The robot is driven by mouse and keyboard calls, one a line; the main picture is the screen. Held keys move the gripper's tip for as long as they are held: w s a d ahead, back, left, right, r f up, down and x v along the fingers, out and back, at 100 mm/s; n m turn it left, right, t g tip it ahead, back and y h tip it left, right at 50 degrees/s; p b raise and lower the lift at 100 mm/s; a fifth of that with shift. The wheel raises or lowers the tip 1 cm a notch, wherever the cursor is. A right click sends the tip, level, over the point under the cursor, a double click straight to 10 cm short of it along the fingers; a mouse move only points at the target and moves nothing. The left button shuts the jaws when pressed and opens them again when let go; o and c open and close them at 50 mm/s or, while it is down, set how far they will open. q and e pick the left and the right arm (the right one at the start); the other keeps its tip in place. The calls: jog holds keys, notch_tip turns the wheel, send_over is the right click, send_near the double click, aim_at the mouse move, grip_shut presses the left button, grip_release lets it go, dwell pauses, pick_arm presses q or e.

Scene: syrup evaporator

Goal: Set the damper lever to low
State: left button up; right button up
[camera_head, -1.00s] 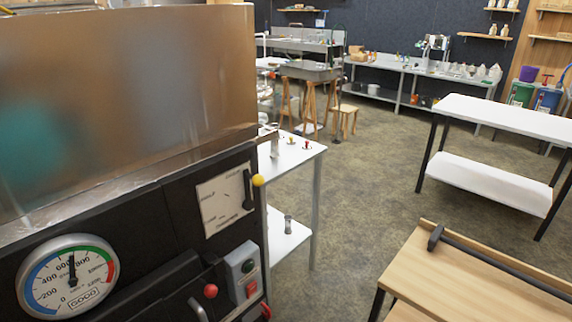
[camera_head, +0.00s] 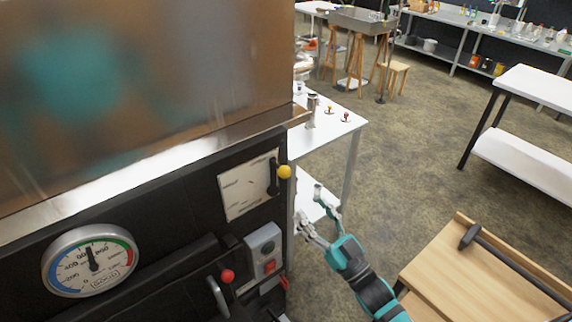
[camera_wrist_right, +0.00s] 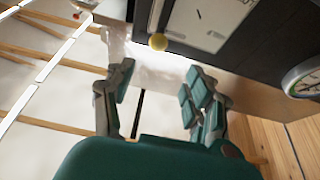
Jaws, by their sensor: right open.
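The damper lever is a dark handle (camera_head: 273,179) with a yellow ball knob (camera_head: 285,171), mounted on a pale label plate (camera_head: 245,188) on the black evaporator front. The handle stands nearly upright at the plate's right side. The plate's lettering is too small to read. In the right wrist view the yellow knob (camera_wrist_right: 158,41) shows beyond the fingers, at the upper middle. My right gripper (camera_head: 318,219) is open and empty, below and to the right of the knob, apart from it. It also shows in the right wrist view (camera_wrist_right: 158,88). My left gripper is out of view.
A round gauge (camera_head: 90,261), a red ball knob (camera_head: 227,276) and a grey switch box (camera_head: 264,250) sit on the same front. A white side table (camera_head: 335,132) stands just behind. A wooden bench (camera_head: 480,270) is at the lower right; open floor lies between.

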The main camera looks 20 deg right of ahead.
aim_at(286, 172)
jog(key=x, duration=0.2)
jog(key=p+x, duration=0.1)
jog(key=x, duration=0.3)
jog(key=shift+w+d+p, duration=0.3)
jog(key=shift+d+p, duration=0.05)
jog(key=p+x, duration=0.1)
jog(key=x, duration=0.4)
jog(key=shift+a+f, duration=0.1)
jog(key=shift+a, duration=0.1)
jog(key=shift+w, duration=0.5)
jog(key=shift+s+a, duration=0.1)
jog(key=shift+c, duration=0.9)
jog(key=c, duration=0.9)
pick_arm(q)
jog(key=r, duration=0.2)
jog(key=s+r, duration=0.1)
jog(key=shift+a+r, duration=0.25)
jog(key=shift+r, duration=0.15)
pick_arm(e)
grip_shut()
